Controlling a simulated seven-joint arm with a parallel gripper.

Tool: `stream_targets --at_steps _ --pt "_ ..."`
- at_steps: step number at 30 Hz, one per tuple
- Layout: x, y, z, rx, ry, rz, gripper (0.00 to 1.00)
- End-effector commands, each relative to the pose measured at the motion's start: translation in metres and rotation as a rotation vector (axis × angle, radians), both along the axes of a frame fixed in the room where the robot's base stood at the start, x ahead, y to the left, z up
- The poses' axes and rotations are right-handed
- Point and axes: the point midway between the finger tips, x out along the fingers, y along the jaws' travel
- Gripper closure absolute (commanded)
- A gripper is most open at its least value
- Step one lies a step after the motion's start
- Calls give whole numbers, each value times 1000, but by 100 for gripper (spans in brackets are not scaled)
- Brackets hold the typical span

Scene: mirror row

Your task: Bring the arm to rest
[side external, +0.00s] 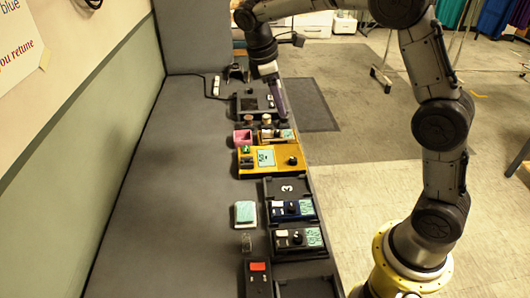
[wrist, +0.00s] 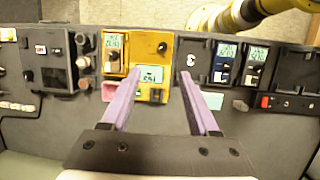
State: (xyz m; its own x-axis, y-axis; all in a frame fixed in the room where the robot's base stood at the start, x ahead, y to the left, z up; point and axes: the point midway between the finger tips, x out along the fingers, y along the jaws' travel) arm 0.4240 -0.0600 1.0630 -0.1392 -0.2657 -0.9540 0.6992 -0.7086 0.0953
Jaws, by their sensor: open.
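My gripper (side external: 282,100) hangs above the far part of the grey bench in the side view, over the row of devices. Its purple fingers show in the wrist view (wrist: 160,76), spread apart with nothing between them. The yellow device (side external: 250,160) with a lit screen and a black knob lies on the bench, nearer the camera than my gripper in the side view. In the wrist view the yellow device (wrist: 152,94) shows beyond and between the fingertips. I cannot tell the exact height of the fingertips above the devices.
A pink box (side external: 243,138) sits beside the yellow device. Black trays, one marked 3 (side external: 287,188), and devices with screens (side external: 292,210) line the bench edge. The bench's left side is clear.

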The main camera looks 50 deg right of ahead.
Motion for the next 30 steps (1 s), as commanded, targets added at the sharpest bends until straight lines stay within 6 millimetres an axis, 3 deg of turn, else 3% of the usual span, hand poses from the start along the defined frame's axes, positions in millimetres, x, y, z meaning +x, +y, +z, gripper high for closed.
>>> stream_targets --at_steps 1,6,10,14,19,24,30 --pt "-14 2 23 7 -47 -2 39" --pt "-65 10 69 41 -184 -42 39" --pt "-107 17 90 75 -296 -96 39" --pt "-151 25 98 120 -405 -169 39" --pt "-206 37 91 197 -545 -289 39" --pt "-247 48 65 286 -652 -435 39" --pt "-266 58 28 363 -679 -620 39"
